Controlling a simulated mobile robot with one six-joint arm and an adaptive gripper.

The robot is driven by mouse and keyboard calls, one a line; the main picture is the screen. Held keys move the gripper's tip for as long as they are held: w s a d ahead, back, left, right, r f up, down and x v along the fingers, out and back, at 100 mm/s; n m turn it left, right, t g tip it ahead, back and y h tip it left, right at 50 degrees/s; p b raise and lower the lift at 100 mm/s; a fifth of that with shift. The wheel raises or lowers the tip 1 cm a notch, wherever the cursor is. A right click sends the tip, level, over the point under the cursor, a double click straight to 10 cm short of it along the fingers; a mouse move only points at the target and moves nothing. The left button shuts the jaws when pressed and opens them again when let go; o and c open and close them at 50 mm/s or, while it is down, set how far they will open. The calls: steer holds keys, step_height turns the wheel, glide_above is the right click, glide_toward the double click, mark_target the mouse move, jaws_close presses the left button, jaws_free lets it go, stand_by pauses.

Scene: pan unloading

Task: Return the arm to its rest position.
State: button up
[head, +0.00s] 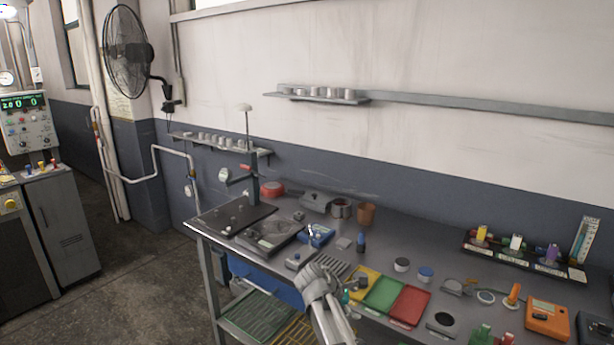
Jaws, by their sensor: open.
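My arm (325,305) rises from the bottom edge in the head view, in front of the bench. My gripper (360,284) shows small and dark at its end, over the front part of the bench near the yellow mat. It is open, and I see nothing held in it. Its fingers are too small to make out clearly. The arm hides part of the bench's front edge.
The grey workbench (405,235) carries a dark plate with a stand (252,185), a green mat (383,295), a red mat (409,305), an orange box (547,320) and a rack of bottles (500,258). Wall shelves hang behind. Open floor (140,290) lies at left.

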steer(key=s+d+f+m+g+y+p, duration=0.1)
steer(key=s+m+y, duration=0.3)
steer(key=s+m, duration=0.4)
steer(key=s+d+f+m+g+y+p, duration=0.1)
steer(key=s+m+y, duration=0.3)
steer(key=s+m, duration=0.4)
steer(key=shift+s+d+f+g+y+p, duration=0.3)
steer(key=shift+s+d+g+y+p, duration=0.1)
steer(key=shift+s+d+g+p, duration=0.25)
steer(key=shift+w+a, duration=0.15)
